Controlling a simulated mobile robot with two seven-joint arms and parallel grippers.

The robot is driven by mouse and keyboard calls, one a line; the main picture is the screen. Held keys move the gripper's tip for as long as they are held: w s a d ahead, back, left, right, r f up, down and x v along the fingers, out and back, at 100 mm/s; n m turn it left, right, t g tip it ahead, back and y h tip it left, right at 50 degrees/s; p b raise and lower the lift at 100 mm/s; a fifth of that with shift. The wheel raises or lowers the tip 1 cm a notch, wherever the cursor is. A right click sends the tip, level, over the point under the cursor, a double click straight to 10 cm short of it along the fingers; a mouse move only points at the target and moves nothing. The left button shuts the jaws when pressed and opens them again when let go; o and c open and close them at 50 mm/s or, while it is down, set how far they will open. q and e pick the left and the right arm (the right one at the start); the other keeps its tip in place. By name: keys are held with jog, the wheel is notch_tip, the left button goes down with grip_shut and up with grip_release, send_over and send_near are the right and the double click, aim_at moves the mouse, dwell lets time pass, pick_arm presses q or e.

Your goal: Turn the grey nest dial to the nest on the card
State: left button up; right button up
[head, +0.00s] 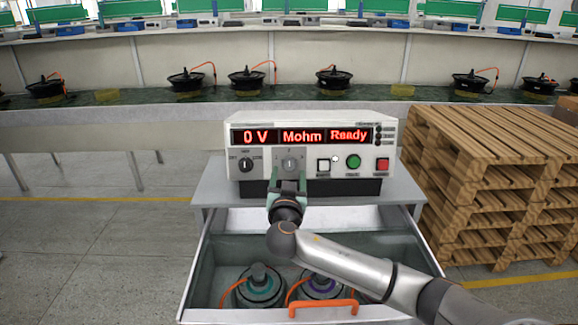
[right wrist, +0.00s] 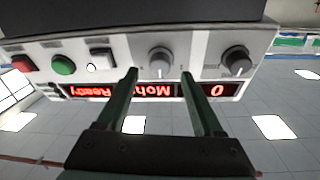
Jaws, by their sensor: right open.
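The grey nest dial (head: 290,161) is on the tester's front panel, below the display. It also shows in the right wrist view (right wrist: 160,62), where the panel appears upside down. My right gripper (head: 289,177) is in front of the dial. Its two green fingers, also in the right wrist view (right wrist: 159,76), are open, one on each side of the dial, with gaps between. Whether the fingertips reach to the knob's depth is hard to tell. The dial's nest marks are too small to read. I cannot make out a card. My left gripper is not in view.
The tester (head: 311,127) reads "0 V", "Mohm", "Ready". A second knob (head: 245,164) is left of the dial; white, green and red buttons are right. Below, an open drawer (head: 203,277) holds two motors. Wooden pallets (head: 490,190) stand at the right.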

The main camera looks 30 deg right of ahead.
aim_at(289, 167)
jog(key=shift+x, duration=1.75)
grip_shut()
